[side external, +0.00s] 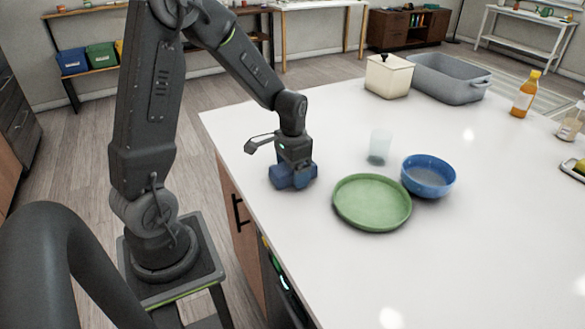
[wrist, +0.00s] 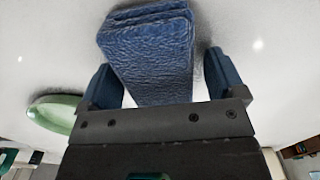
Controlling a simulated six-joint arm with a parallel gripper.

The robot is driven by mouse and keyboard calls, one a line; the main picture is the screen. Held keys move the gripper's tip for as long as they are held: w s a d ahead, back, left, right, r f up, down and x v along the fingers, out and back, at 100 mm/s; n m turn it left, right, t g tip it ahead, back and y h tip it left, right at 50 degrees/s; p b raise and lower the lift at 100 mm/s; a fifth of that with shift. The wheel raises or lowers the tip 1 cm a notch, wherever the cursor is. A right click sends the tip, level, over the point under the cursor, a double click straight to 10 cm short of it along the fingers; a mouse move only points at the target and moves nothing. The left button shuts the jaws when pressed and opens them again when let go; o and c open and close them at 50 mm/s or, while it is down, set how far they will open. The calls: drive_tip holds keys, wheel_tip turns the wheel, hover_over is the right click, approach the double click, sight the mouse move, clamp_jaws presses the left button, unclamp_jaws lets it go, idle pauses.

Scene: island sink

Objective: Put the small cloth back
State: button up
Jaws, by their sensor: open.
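The small cloth (wrist: 150,45) is blue, folded in layers and textured. In the wrist view it lies on the white counter between the two blue fingers of my gripper (wrist: 160,78). The fingers stand apart, with a gap showing on each side of the cloth, so my gripper is open around it. In the side external view my gripper (side external: 293,172) is low over the near left part of the counter. The blue there mixes fingers and cloth, and I cannot separate them clearly.
On the white counter (side external: 450,260), a green plate (side external: 372,202), a blue bowl (side external: 428,176) and a translucent cup (side external: 380,146) stand right of my gripper. A cream canister (side external: 388,76), grey basin (side external: 450,78) and bottles (side external: 525,94) are farther back. The counter's front right is clear.

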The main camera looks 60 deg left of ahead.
wheel_tip(320, 180, up, 11)
drive_tip(key=s+d+r+t, duration=0.2)
drive_tip(key=s+d+r, duration=0.1)
drive_tip(key=s+d, duration=0.3)
drive_tip(key=s+d+r+t, duration=0.3)
drive_tip(key=s+d+r, duration=0.1)
drive_tip(key=s+d, duration=0.3)
drive_tip(key=shift+d+r+t, duration=0.15)
drive_tip(key=shift+d+t, duration=0.15)
drive_tip(key=shift+d, duration=0.4)
idle(0.8)
